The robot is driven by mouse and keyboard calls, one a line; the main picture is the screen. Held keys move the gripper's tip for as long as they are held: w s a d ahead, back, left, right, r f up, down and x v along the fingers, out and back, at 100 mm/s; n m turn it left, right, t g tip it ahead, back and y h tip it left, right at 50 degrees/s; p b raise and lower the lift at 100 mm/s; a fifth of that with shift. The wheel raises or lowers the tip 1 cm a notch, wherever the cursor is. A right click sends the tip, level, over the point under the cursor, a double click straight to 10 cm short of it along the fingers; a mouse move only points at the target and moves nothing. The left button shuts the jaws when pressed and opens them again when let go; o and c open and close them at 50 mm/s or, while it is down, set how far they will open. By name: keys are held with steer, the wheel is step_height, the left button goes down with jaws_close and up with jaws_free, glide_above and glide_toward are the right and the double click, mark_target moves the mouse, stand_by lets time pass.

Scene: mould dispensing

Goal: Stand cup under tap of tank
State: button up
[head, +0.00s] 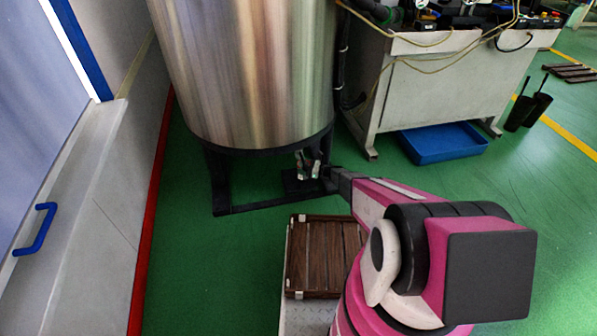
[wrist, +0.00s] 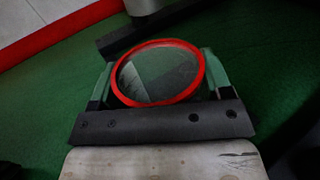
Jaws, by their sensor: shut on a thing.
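The tank (head: 245,75) is a large shiny steel cylinder on a dark frame at the top middle of the head view. Small metal parts (head: 308,162) show under its lower edge; I cannot clearly tell the tap from the fingertips there. My gripper (wrist: 157,72) is shut on a cup (wrist: 155,80) with a red round rim. One greenish finger is on each side of the cup. The cup's open mouth faces the wrist camera, and its inside looks dark and glassy. In the head view my gripper is low beside the tank's front edge, and the cup cannot be made out.
The tank's dark floor frame (head: 262,206) lies around its base. A brown slatted pallet (head: 325,258) is in front of it. A white workbench (head: 425,85) with a blue tray (head: 442,143) below stands to the right. A wall with a red base strip (head: 150,215) runs along the left.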

steer(key=x, duration=0.2)
steer(key=shift+w+a, duration=0.1)
steer(key=shift+a, duration=0.25)
steer(key=shift+f, duration=1.7)
steer(key=shift+f, duration=0.1)
steer(key=o, duration=0.9)
